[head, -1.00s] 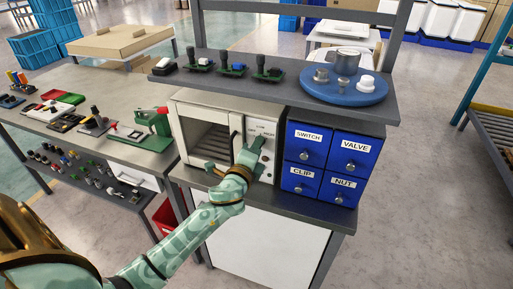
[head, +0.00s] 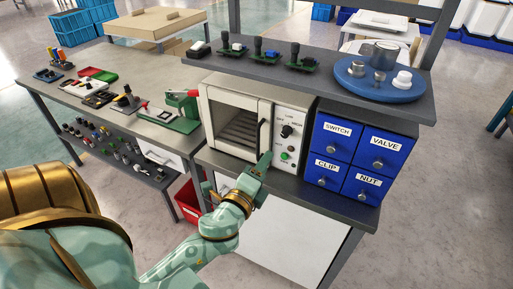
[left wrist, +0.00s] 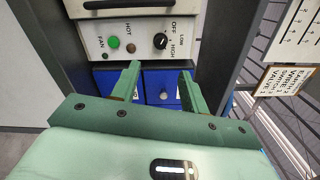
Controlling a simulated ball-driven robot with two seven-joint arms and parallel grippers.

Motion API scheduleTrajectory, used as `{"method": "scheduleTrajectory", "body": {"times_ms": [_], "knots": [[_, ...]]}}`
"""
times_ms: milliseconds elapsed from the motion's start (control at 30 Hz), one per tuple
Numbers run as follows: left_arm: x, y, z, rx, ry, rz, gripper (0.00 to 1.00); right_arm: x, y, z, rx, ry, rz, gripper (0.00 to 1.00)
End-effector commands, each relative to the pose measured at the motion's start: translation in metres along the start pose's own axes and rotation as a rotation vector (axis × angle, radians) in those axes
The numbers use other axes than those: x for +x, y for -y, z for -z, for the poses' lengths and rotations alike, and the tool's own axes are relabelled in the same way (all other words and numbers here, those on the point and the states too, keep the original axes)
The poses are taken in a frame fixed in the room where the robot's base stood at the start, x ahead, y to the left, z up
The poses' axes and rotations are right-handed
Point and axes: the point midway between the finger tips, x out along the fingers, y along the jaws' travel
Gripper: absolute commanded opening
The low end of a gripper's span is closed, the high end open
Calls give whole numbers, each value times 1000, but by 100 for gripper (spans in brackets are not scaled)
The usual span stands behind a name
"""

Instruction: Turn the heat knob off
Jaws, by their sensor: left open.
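The heat knob (head: 287,131) is a round black dial on the white oven's control panel, with OFF, LOW and HIGH around it. It also shows in the left wrist view (left wrist: 160,40); I cannot tell for certain which mark its pointer faces. My left gripper (head: 237,175) is open and empty, in front of the panel and below the knob. In the left wrist view its two green fingers (left wrist: 158,85) stand apart, with the knob beyond their tips, not touched. My right gripper is not in view.
A green FAN button (left wrist: 113,42) and a brown HOT light (left wrist: 131,48) sit beside the knob. The oven door (head: 238,120) with its dark handle is shut. Blue labelled drawers (head: 340,137) stand right of the oven. A shelf (head: 330,95) hangs above; a red bin (head: 188,202) is below left.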

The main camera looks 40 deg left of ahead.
Motion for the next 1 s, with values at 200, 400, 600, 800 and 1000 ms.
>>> {"method": "scheduleTrajectory", "body": {"times_ms": [200, 400, 600, 800, 1000], "knots": [[-30, -1, 0, 0, 1, -1, 45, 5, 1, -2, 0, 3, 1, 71], [-35, 0, 0, 0, 1, 0, 45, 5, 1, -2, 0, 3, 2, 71], [-35, 0, 0, 0, 1, 0, 45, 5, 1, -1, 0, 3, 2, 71], [-35, 0, 0, 0, 1, 0, 45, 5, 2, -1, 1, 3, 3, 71], [-35, -30, 12, -177, -38, -68, 45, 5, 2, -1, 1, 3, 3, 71]]}}
